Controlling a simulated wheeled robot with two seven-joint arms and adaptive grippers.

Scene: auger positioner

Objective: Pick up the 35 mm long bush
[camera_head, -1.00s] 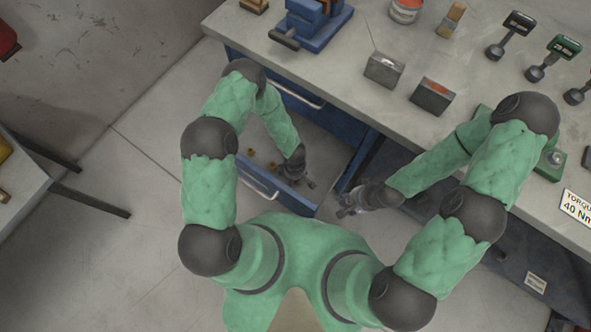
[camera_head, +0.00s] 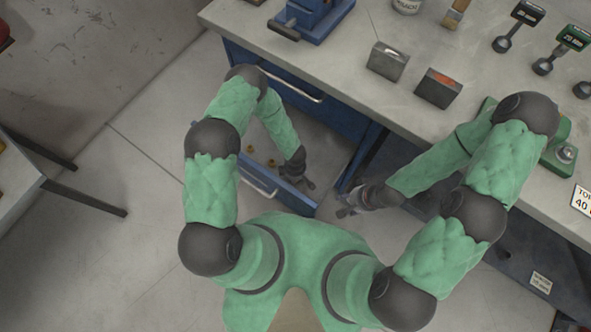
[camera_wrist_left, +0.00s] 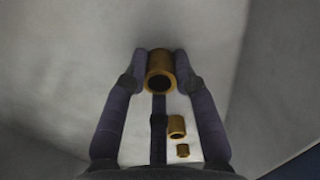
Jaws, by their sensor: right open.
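In the left wrist view the largest brass bush (camera_wrist_left: 160,72) stands between my left fingertips (camera_wrist_left: 161,68), which meet its sides; its open end faces the camera. Two smaller bushes, a middle one (camera_wrist_left: 177,127) and the smallest (camera_wrist_left: 182,150), stand apart from the fingers on a pale surface. No length marking can be read. In the head view my left gripper (camera_head: 308,182) is at the right front of the open blue drawer (camera_head: 275,190), and small brass bushes (camera_head: 271,163) show inside it. My right gripper (camera_head: 347,206) is open and empty, right of the drawer.
Another table (camera_head: 18,185) stands at the left. The floor left of the drawer is clear.

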